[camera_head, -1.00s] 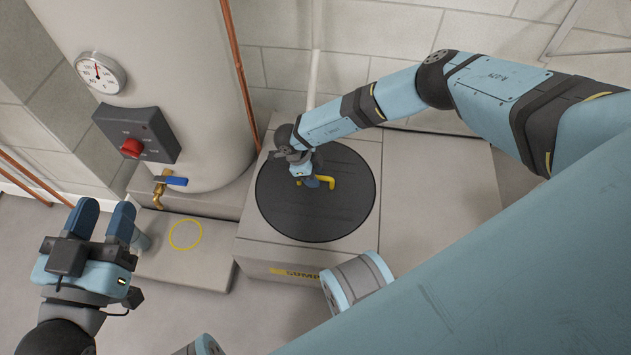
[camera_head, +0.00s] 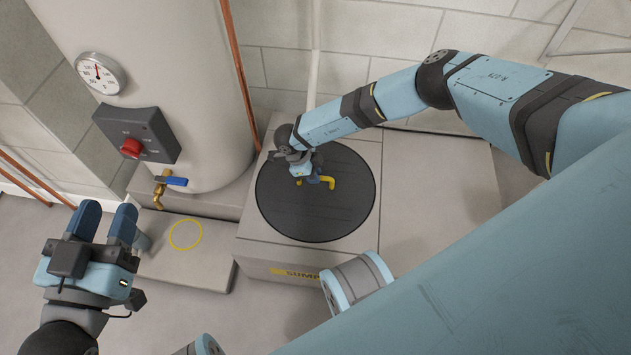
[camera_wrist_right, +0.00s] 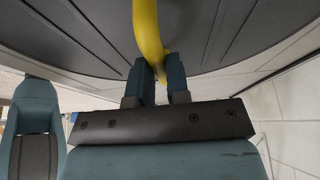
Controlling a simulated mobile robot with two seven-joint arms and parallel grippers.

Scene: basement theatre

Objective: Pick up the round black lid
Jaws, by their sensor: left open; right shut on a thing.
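The round black lid (camera_head: 318,214) lies flat on the pale sump box in the head view. Its yellow handle (camera_head: 327,181) sticks out beside my right gripper (camera_head: 312,178), which is over the lid's middle. In the right wrist view the lid (camera_wrist_right: 215,35) fills the top, and the curved yellow handle (camera_wrist_right: 148,38) runs down between the blue fingers of my right gripper (camera_wrist_right: 162,80). The right gripper is shut on the handle. My left gripper (camera_head: 104,222) is open and empty at the left, well away from the lid.
The sump box (camera_head: 270,258) stands against the block wall. To its left are a tank (camera_head: 175,60) with a brass tap (camera_head: 160,190) and a low step (camera_head: 190,262) with a yellow ring. The box top right of the lid (camera_head: 435,190) is clear.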

